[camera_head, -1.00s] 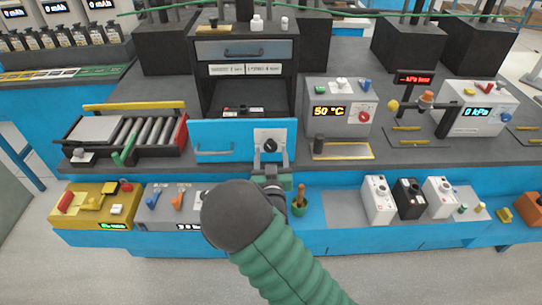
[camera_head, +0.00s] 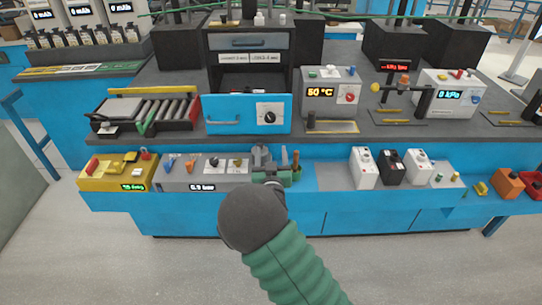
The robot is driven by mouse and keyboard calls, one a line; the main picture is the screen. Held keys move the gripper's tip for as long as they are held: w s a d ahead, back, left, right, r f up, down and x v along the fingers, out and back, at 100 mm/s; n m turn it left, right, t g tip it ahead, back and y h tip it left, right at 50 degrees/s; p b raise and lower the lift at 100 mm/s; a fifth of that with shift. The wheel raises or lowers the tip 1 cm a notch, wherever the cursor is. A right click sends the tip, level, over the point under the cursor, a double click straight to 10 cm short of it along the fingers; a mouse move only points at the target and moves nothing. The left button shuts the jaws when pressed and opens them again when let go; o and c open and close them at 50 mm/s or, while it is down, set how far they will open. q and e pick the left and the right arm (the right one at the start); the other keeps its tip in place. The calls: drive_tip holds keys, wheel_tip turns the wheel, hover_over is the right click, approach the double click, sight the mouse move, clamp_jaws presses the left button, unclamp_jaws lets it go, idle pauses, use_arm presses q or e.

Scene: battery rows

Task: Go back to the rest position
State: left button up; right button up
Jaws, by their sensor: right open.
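My right arm, with its green sleeve and dark round joint, comes up from the bottom of the head view. Its gripper (camera_head: 262,156) is open, with nothing seen between its fingers. It appears in front of the lower shelf, below the blue door panel (camera_head: 236,115) with a black knob (camera_head: 270,117). The gripper appears apart from the knob. A green cup (camera_head: 290,176) with a wooden-handled tool shows just right of the gripper, partly hidden by it. My left gripper is not in view.
On the lower shelf are a yellow box (camera_head: 117,172), a grey panel (camera_head: 203,172) and several upright switch boxes (camera_head: 391,167). The bench above carries a roller unit (camera_head: 150,112), a 50 °C box (camera_head: 331,92) and a 0 kPa box (camera_head: 449,94). The floor in front (camera_head: 420,270) looks clear.

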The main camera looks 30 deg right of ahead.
drive_tip(key=s+a+f+n+g+y+p, duration=0.1)
drive_tip(key=s+a+f+g+y+p, duration=0.2)
drive_tip(key=s+a+g+y+p, duration=0.45)
drive_tip(key=s+a+n+g+y+p, duration=0.1)
drive_tip(key=s+a, duration=0.4)
drive_tip(key=s, duration=0.5)
drive_tip(key=s+a+r+n+g, duration=0.1)
drive_tip(key=s+a+n+g, duration=0.2)
drive_tip(key=s, duration=0.8)
drive_tip(key=shift+a+r+n+g+y+p, duration=0.35)
drive_tip(key=shift+a+g, duration=0.3)
drive_tip(key=shift+a, duration=0.35)
